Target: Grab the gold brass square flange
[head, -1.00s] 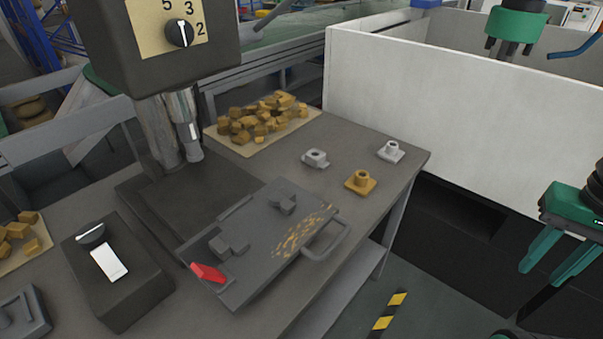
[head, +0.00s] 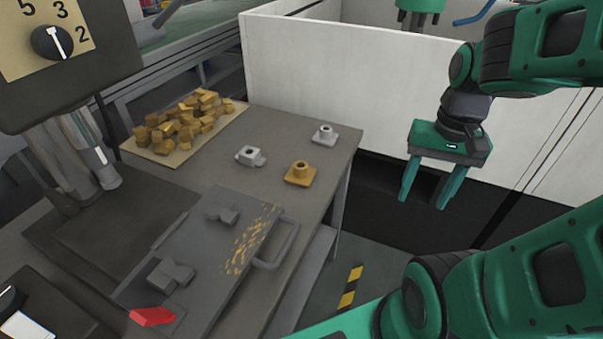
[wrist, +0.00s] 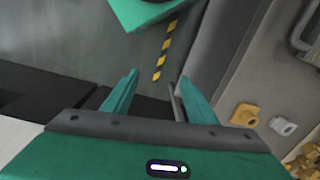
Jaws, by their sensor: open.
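The gold brass square flange (head: 300,173) lies on the grey table near its right edge, square base down with its round collar up. It also shows in the wrist view (wrist: 245,115) at the right, beyond my right finger. My gripper (head: 423,200) is open and empty. It hangs in the air to the right of the table, fingers pointing down, apart from the flange. In the wrist view the fingers (wrist: 158,90) have only floor and dark surfaces between them.
Two silver-grey flanges, one (head: 249,156) left of and one (head: 323,135) behind the gold one, stand close by. A dark vise plate (head: 210,245) with a handle lies in front. Brass blocks (head: 187,120) are piled on a board. A white wall (head: 330,80) stands behind.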

